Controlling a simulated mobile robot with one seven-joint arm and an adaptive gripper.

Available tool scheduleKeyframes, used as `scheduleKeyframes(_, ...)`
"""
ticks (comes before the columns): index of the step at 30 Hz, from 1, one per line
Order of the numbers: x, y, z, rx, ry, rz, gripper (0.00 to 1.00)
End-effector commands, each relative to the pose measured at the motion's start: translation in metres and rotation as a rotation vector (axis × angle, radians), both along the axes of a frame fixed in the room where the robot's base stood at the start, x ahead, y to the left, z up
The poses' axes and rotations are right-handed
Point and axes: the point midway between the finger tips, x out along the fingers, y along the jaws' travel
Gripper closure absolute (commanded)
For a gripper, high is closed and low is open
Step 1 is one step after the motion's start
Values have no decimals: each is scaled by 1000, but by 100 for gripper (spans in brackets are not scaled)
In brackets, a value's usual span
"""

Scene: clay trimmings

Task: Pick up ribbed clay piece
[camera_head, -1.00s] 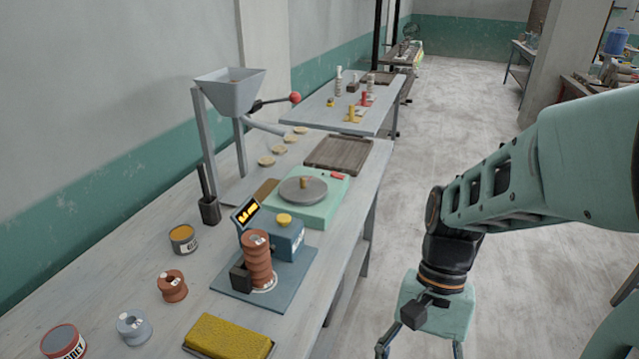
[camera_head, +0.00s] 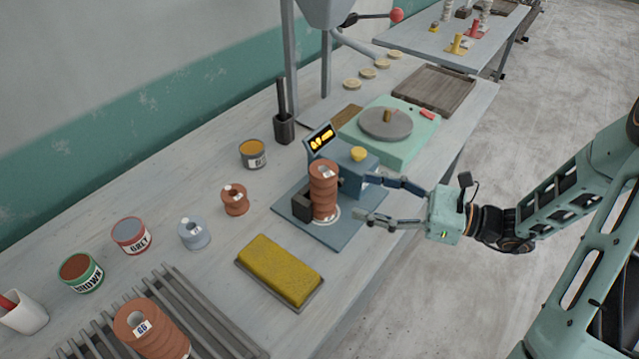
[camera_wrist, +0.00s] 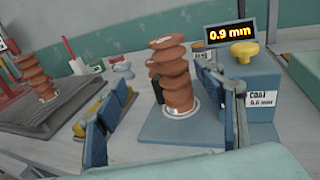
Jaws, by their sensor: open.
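A tall ribbed brown-orange clay piece (camera_head: 323,192) stands upright on the blue plate of a gauge stand (camera_head: 290,207). In the wrist view the clay piece (camera_wrist: 175,82) stands ahead between my fingers, with a pale ring at its base. My gripper (camera_head: 362,197) is open and empty. It reaches in from the right at the stand, fingers pointing at the piece and apart from it. The fingers also show in the wrist view (camera_wrist: 160,92). A second ribbed clay piece (camera_head: 152,325), labelled, is on a slatted rack at the front left and also shows in the wrist view (camera_wrist: 35,72).
The blue gauge box (camera_head: 357,170) with a yellow knob stands close behind the clay piece; its display (camera_wrist: 231,33) reads 0.9 mm. A yellow sponge (camera_head: 280,268) lies in front. Spools and paint tins line the left. A green turntable (camera_head: 388,130) stands behind.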

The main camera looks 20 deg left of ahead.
Motion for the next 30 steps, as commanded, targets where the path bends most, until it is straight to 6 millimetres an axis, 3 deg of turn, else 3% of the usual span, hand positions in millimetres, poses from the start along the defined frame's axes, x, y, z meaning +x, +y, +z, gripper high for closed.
scheduleKeyframes(5,13,3,4,41,10,-49,37)
scheduleKeyframes(12,17,40,3,39,10,-47,37)
scheduleKeyframes(30,24,102,2,37,10,-48,37)
